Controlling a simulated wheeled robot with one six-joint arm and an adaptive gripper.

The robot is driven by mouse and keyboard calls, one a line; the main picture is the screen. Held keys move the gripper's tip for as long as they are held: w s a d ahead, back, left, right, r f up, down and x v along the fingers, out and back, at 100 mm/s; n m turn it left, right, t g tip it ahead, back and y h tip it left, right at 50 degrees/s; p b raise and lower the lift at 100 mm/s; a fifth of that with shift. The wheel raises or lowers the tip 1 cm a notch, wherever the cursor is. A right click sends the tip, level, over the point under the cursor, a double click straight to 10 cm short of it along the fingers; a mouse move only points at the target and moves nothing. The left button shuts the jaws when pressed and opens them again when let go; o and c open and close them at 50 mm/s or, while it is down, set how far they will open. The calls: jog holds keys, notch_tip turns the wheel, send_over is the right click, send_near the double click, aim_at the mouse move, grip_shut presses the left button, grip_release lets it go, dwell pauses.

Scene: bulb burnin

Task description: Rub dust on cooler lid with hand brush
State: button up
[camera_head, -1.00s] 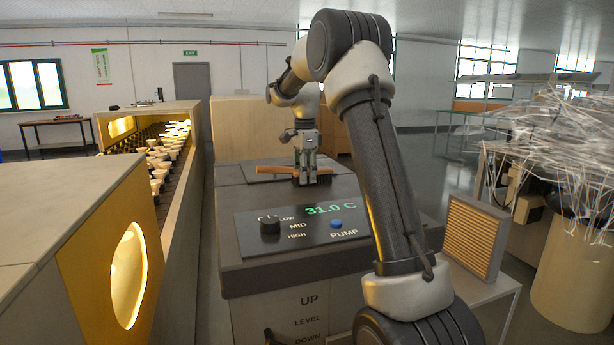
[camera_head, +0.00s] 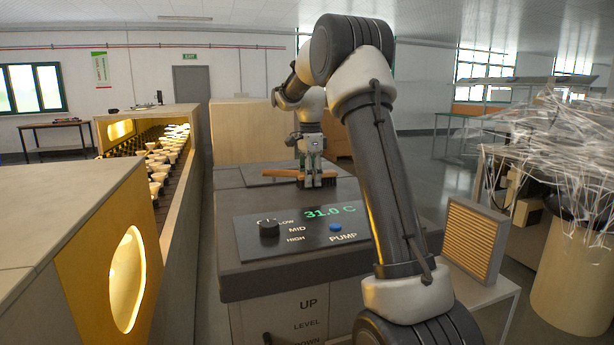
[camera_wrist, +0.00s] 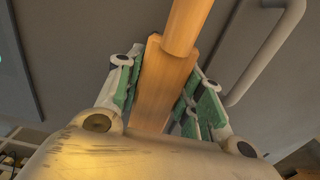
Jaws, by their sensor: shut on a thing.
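The hand brush (camera_head: 286,173) has a wooden back and handle, with dark bristles below. My gripper (camera_head: 312,182) is shut on its wooden block and points down, with the handle reaching left. In the wrist view the brush (camera_wrist: 166,85) lies between the green-padded fingers of my gripper (camera_wrist: 162,100). The brush is at the top of the cooler, and the bristles look to be at the lid (camera_head: 232,181) or just above it; I cannot tell if they touch. The lid is dark grey. I cannot make out dust on it.
A control panel (camera_head: 300,229) reading 31.0 C, with a knob and blue button, is at the cooler's front. A conveyor of bulbs (camera_head: 160,165) runs at left. A filter panel (camera_head: 474,240) stands on a small table at right. A wrapped heap (camera_head: 550,140) lies beyond.

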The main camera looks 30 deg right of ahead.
aim_at(319, 196)
jog(key=shift+s+a+f, duration=0.15)
jog(key=shift+s, duration=0.55)
jog(key=shift+s+a+r, duration=0.1)
jog(key=shift+s+a, duration=0.15)
jog(key=shift+s, duration=0.9)
jog(key=shift+s+a+r, duration=0.1)
jog(key=shift+s+a, duration=0.1)
jog(key=shift+s, duration=0.9)
jog(key=shift+s+a+r, duration=0.1)
jog(key=shift+s+a, duration=0.15)
jog(key=shift+s, duration=0.9)
jog(key=shift+r, duration=2.95)
jog(key=shift+r, duration=0.1)
notch_tip(319, 196, up, 3)
jog(key=shift+f, duration=0.1)
